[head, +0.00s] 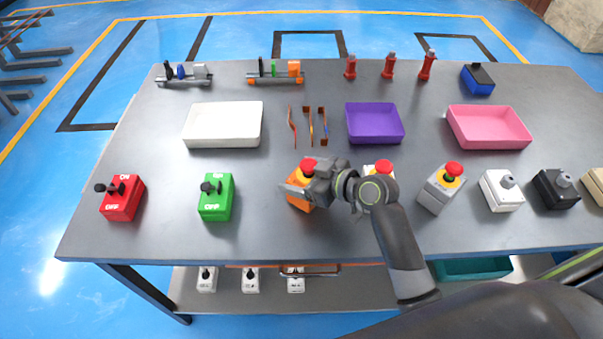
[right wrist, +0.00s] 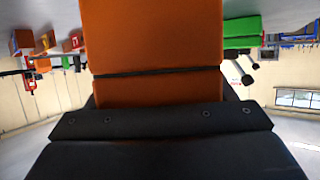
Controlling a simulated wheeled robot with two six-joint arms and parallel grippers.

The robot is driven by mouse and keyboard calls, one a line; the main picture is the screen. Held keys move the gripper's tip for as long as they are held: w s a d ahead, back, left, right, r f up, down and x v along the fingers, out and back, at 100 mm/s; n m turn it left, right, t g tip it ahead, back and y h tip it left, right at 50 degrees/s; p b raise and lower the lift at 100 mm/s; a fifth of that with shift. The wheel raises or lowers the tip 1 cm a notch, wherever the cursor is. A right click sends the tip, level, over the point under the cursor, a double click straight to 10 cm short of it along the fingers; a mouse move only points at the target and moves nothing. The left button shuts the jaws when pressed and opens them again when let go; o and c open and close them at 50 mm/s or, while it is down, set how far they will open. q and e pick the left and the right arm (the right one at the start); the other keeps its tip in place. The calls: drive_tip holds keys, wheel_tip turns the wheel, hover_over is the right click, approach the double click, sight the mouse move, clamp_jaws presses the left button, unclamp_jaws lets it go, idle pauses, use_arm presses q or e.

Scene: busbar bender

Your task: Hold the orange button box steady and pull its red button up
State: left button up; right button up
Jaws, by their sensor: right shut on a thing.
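The orange button box (head: 296,204) stands on the grey table near its front edge, with its red button (head: 307,165) on top. My right gripper (head: 302,190) is at the box, its fingers shut on the box body below the button. In the right wrist view the orange box (right wrist: 150,40) fills the space in front of the dark gripper (right wrist: 155,120). The gripper and wrist hide much of the box's right side in the head view. My left gripper is not in view.
A green switch box (head: 216,198) stands to the left, and a red switch box (head: 122,198) farther left. A white box with a red button (head: 383,167) stands close on the right, partly behind my arm. A grey button box (head: 440,188) is beyond it. Trays stand farther back.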

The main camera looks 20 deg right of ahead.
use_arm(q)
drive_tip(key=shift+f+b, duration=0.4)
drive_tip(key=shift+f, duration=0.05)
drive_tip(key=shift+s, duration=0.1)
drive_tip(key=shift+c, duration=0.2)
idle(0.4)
